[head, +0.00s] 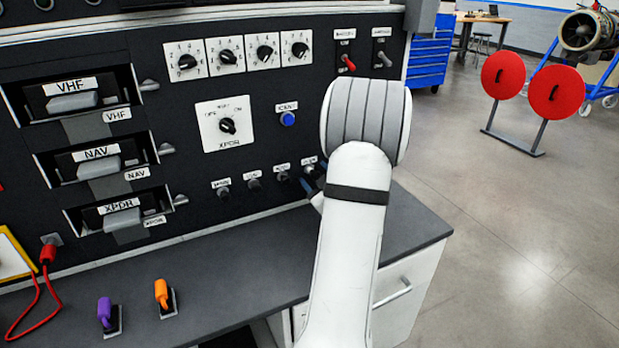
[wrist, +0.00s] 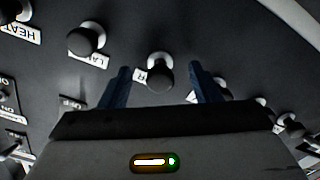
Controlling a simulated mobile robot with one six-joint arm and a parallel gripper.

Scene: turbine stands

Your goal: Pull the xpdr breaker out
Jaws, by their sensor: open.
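Several dark round breaker knobs with white collars and small labels line the lower panel. One breaker (wrist: 159,75) is centred in the wrist view; its label is partly covered and shows a letter like R, so I cannot confirm it reads XPDR. My gripper (wrist: 160,70) is open, its two blue fingers on either side of this knob with gaps at both sides. In the head view my gripper (head: 308,187) is mostly hidden behind my white arm, at the right end of the breaker row. The breaker (head: 223,190) at the row's left end is in plain view.
Neighbouring breaker knobs (wrist: 86,40) sit close on both sides. The XPDR dial (head: 227,126) and blue IDENT button (head: 287,119) are above the row. The dark countertop (head: 235,265) below holds purple (head: 104,312) and orange (head: 161,293) handled items.

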